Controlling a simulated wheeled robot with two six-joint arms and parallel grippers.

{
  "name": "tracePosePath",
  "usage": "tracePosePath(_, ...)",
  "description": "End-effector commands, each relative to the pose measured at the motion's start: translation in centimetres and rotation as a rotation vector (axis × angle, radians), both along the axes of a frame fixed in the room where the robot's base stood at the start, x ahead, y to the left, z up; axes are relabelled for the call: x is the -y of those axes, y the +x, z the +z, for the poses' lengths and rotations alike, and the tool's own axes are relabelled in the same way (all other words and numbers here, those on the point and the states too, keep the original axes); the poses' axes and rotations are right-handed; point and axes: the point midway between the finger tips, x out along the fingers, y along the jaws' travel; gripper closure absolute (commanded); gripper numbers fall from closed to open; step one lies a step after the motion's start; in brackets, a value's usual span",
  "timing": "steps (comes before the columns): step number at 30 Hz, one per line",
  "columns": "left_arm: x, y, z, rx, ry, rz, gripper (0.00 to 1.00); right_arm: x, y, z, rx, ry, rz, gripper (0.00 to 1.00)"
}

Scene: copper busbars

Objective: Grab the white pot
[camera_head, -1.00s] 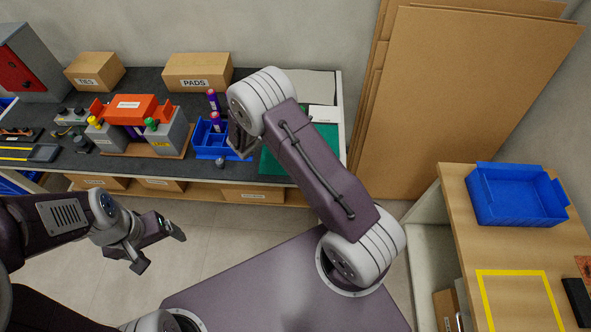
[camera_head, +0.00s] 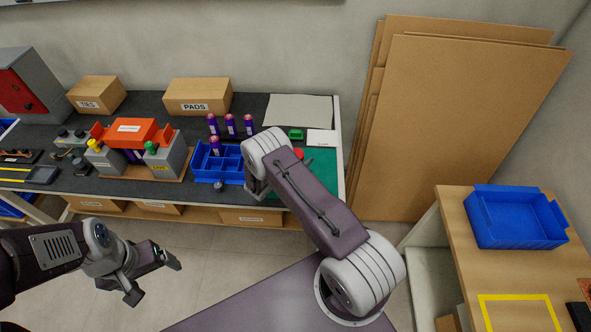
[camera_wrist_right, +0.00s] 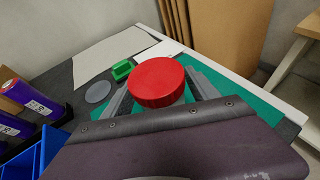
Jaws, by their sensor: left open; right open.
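In the head view only a bit of this red thing (camera_head: 298,153) shows beside my right arm. My right gripper (camera_wrist_right: 160,92) is open, with its grey fingers on either side of the red thing; I cannot tell whether they touch it. In the head view the right fingers are mostly hidden. My left gripper (camera_head: 152,277) is open and empty, in front of the bench.
A blue divided bin (camera_head: 205,168) with purple cylinders (camera_head: 231,124) stands left of my right gripper. A green block (camera_head: 296,134) and white card (camera_head: 321,137) lie behind the red thing. Cardboard sheets (camera_head: 450,120) lean on the wall. A blue tray (camera_head: 515,218) sits on the right table.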

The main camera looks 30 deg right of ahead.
Motion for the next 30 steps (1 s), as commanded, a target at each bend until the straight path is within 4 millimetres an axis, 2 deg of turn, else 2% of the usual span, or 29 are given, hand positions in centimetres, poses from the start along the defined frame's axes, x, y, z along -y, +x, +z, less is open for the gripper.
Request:
tracePosePath(3,0.00,-0.01,0.09,0.000,0.000,0.000,0.16,0.87,0.46,-0.44,0.000,0.000,-0.001,0.32)
tracePosePath(9,0.00,-0.01,0.05,0.000,0.000,0.000,0.16,0.89,0.52,-0.47,0.000,0.000,0.001,0.32)
tracePosePath(15,0.00,-0.01,0.05,0.000,0.000,0.000,0.16,0.89,0.51,-0.46,0.001,0.001,0.001,0.87)
tracePosePath(17,0.00,-0.01,0.05,0.000,0.000,0.000,0.16,0.88,0.52,-0.44,0.001,0.001,0.001,1.00)
tracePosePath(30,0.00,-0.01,0.06,0.000,0.000,0.000,0.16,0.89,0.54,-0.34,0.002,0.000,0.001,1.00)
